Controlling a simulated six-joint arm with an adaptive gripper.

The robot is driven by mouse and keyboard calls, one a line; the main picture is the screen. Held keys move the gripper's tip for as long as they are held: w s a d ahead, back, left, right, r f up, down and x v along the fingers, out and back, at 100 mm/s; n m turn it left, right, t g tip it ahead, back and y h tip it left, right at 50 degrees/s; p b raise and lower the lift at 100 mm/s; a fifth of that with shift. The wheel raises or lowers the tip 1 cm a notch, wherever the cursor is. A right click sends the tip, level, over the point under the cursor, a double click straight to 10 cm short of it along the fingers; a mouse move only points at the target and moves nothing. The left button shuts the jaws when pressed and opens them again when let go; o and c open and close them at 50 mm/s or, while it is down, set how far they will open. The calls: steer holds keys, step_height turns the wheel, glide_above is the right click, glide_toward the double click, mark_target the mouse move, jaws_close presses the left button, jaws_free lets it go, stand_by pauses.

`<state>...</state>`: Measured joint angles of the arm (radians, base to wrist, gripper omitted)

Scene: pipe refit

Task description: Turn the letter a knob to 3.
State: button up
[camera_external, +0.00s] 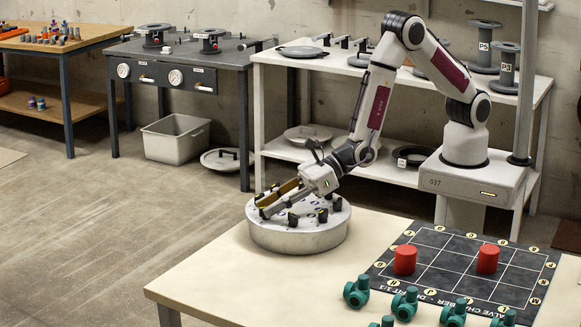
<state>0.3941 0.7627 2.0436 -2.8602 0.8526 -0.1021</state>
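A round grey drum (298,238) stands on the near table, with several dark knobs around its top. Its knob letters and numbers are too small to read, so I cannot tell which knob is a or where it points. My gripper (264,208) reaches down from the right over the drum's left side, its fingers slanting low across the top. The fingertips are close to the left rim. The gripper and wrist hide part of the top. Whether the fingers are apart or closed on a knob is unclear. Other knobs (323,215) show free at the front right.
A dark gridded board (460,262) with red cylinders (405,260) (488,259) lies right of the drum. Several green valves (405,303) stand along the table's front edge. The tabletop (235,275) left of them is bare. Shelves with lids and spools (506,68) stand behind.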

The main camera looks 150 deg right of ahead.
steer(key=shift+w+d+f, duration=0.3)
steer(key=shift+w+d, duration=0.1)
steer(key=shift+w, duration=0.15)
jaws_close()
steer(key=shift+r+m+g+h, duration=0.1)
steer(key=shift+m+g+h, duration=1)
steer(key=shift+m+h, duration=0.4)
jaws_free()
